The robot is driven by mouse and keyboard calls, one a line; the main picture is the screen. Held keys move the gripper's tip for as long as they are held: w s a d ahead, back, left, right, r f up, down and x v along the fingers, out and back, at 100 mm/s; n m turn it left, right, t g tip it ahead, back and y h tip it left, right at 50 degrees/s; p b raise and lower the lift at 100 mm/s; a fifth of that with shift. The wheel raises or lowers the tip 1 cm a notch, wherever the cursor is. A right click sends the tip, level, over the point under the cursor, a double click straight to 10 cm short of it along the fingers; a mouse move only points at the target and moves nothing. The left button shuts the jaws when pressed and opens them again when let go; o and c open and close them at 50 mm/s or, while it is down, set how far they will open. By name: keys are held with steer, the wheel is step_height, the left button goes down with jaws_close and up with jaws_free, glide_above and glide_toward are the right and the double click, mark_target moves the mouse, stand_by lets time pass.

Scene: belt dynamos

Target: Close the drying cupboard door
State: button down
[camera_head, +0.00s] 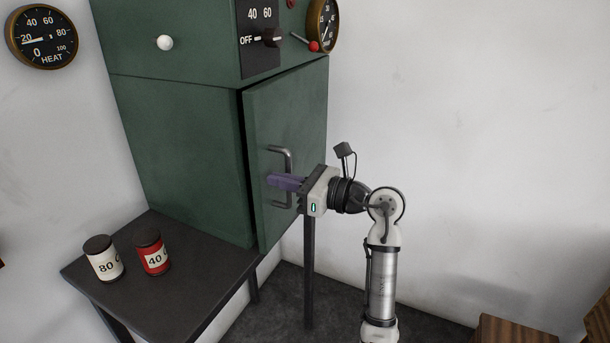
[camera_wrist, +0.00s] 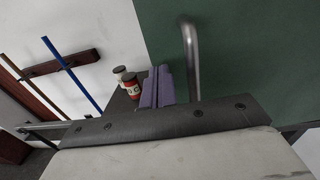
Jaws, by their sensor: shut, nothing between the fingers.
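The drying cupboard (camera_head: 180,150) is a dark green box on a dark table. Its green door (camera_head: 285,110) carries a bent metal handle (camera_head: 287,158) and stands slightly ajar, with a dark gap along its left and top edges. My gripper (camera_head: 273,181) has purple fingers, shut and empty, at the handle in the head view. In the wrist view the fingers (camera_wrist: 157,88) lie just left of the handle (camera_wrist: 191,60), with the green door (camera_wrist: 250,60) behind. I cannot tell whether they touch the handle or door.
A white jar (camera_head: 103,262) and a red jar (camera_head: 153,255) stand on the dark table (camera_head: 185,285), left of the door. A control panel with a red-tipped lever (camera_head: 313,46) is above. A round heat gauge (camera_head: 41,37) hangs on the wall. Wooden boxes (camera_head: 510,335) are at lower right.

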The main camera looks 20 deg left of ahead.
mark_target(262, 176)
steer(key=shift+w+a, duration=0.1)
steer(key=shift+a, duration=0.55)
steer(key=a, duration=0.1)
steer(key=a+b, duration=0.1)
steer(key=a, duration=0.1)
steer(key=shift+w+a+f, duration=0.1)
steer(key=shift+w+a, duration=0.05)
steer(key=shift+a, duration=0.1)
steer(key=shift+r, duration=0.2)
